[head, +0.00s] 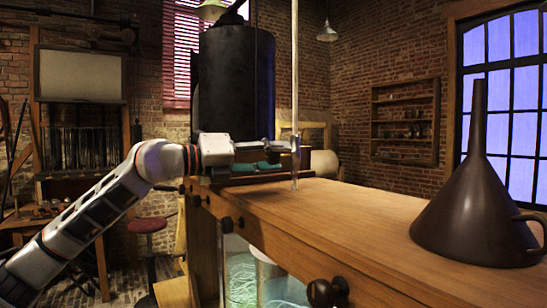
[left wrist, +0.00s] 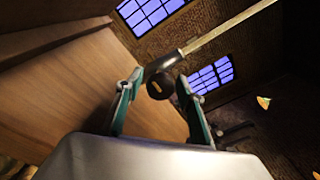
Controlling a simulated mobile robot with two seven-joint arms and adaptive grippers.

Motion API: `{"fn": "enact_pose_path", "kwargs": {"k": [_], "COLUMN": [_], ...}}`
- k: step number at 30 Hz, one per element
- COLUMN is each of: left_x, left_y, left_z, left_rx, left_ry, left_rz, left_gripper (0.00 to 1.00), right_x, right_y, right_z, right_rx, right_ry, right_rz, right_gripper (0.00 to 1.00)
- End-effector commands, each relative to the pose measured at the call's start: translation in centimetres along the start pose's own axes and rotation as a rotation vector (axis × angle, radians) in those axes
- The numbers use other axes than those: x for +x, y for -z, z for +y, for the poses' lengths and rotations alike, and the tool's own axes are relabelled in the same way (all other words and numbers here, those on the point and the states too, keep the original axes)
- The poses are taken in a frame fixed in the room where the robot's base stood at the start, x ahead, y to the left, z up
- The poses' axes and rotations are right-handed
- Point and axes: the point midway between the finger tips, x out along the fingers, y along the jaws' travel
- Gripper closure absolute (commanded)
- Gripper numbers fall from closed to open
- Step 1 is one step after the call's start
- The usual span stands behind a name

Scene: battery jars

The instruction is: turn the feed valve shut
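A dark valve fitting with a round knob (left wrist: 159,87) sits at the lower end of a pale straight pipe (left wrist: 230,28) in the left wrist view. I take this knob to be the feed valve. In the head view the thin upright pipe (head: 295,70) comes down over the bench, and the knob cannot be made out there. My left gripper (head: 291,148) reaches in from the left beside the pipe. In the left wrist view its two fingers (left wrist: 160,79) are apart, one on each side of the knob, with gaps visible. My right gripper is out of view.
A large dark funnel (head: 475,215) stands on the right of the wooden bench (head: 350,210). A black cylinder (head: 235,80) rises behind my left gripper. Glass jars (head: 241,272) stand under the bench top. The bench between pipe and funnel is clear.

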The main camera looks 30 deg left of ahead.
Motion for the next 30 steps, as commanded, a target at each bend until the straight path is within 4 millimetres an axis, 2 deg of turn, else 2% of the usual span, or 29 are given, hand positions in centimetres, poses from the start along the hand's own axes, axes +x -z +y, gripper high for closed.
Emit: {"fn": "enact_pose_path", "kwargs": {"k": [1, 3, 17, 30], "left_x": [0.0, 0.0, 0.0, -0.1], "left_y": [0.0, 0.0, -0.1, -0.1], "left_z": [0.0, 0.0, -0.1, -0.2], "left_rx": [0.0, 0.0, 0.067, 0.42], "left_ry": [0.0, 0.0, -0.004, -0.03], "left_rz": [0.0, 0.0, 0.005, 0.031], "left_gripper": [0.79, 0.96, 0.97, 0.96], "right_x": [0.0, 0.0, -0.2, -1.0], "right_y": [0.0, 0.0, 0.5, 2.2], "right_z": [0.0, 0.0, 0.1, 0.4], "right_rx": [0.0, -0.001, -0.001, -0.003], "right_ry": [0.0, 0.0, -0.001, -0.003], "right_rz": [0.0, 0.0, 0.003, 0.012], "right_gripper": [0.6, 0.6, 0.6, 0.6]}}
